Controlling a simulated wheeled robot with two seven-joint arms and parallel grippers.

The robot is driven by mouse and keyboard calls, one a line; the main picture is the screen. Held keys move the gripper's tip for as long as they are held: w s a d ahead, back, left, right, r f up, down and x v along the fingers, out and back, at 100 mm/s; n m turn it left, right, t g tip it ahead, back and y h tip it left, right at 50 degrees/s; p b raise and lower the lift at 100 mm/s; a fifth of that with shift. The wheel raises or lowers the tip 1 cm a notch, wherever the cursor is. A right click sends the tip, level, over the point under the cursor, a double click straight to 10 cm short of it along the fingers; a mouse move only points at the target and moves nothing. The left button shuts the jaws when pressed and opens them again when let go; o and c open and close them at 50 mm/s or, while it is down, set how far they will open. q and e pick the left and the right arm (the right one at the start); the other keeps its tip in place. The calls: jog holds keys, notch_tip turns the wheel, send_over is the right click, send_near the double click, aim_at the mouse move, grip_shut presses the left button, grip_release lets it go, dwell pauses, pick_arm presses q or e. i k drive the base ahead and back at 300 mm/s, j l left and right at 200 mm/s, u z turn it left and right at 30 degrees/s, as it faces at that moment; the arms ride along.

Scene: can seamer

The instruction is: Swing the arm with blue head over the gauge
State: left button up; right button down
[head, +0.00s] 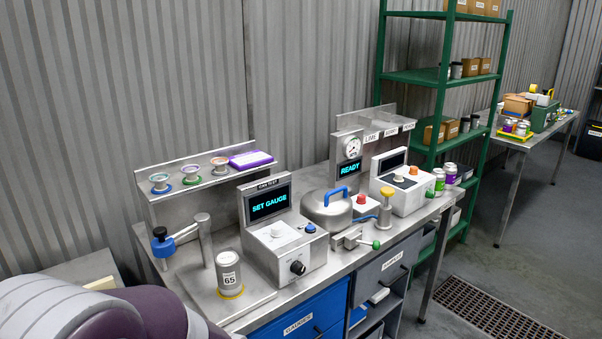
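The swing arm (184,232) reaches out to the left from an upright metal post (205,240). Its blue head (163,246) has a dark knob on top and hangs at the left side of the bench, apart from the gauge. The gauge (230,272) is a grey cylinder marked 65, standing upright on a yellow ring in front of and to the right of the post. The blue head is not over it. Neither of my grippers is in view.
A console reading SET GAUGE (269,203) stands just right of the gauge. A rear shelf (207,184) holds several coloured-ring pieces. A domed lid with a blue handle (326,212) is further right. Part of my own arm fills the lower left corner.

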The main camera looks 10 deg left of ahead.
aim_at(163, 246)
jog(key=u, duration=1.25)
